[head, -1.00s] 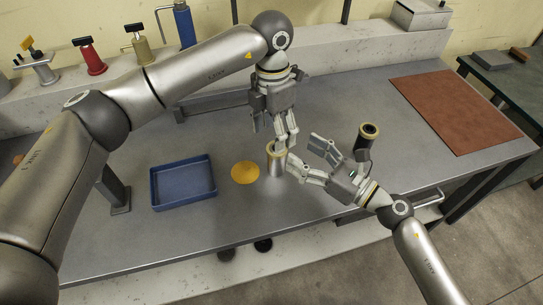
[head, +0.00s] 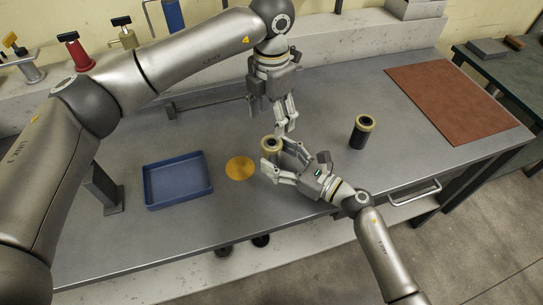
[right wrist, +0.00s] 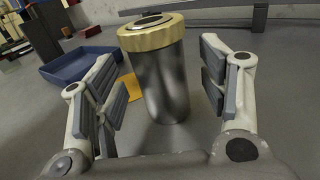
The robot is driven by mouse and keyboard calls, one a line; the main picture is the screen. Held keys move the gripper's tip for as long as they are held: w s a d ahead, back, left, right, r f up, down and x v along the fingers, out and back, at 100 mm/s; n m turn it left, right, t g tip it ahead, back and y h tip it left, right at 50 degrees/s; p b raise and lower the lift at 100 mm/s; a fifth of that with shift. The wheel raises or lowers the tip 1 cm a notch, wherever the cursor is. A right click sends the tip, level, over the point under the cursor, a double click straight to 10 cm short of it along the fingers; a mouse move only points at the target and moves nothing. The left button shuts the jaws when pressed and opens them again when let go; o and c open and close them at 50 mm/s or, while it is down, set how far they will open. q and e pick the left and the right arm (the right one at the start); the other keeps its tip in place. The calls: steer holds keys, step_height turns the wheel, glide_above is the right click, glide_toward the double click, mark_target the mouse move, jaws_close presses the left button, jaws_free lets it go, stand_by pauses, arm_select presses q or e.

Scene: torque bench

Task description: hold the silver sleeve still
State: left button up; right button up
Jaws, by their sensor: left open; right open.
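The silver sleeve (head: 271,145), with a brass-coloured ring at its top, stands upright on the grey bench (head: 230,125). In the right wrist view the sleeve (right wrist: 160,80) is between the open fingers of my right gripper (right wrist: 160,95), with a gap at each side. In the head view my right gripper (head: 279,158) reaches it from the lower right and hides its lower part. My left gripper (head: 285,126) points down just behind and to the right of the sleeve's top. It is open and empty; I cannot tell whether it touches the sleeve.
A dark sleeve with a brass-coloured ring (head: 361,132) stands to the right. A yellow disc (head: 240,168) and a blue tray (head: 178,184) lie to the left. A brown mat (head: 450,103) covers the right end. Bench between dark sleeve and mat is clear.

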steer(key=shift+x, duration=1.05)
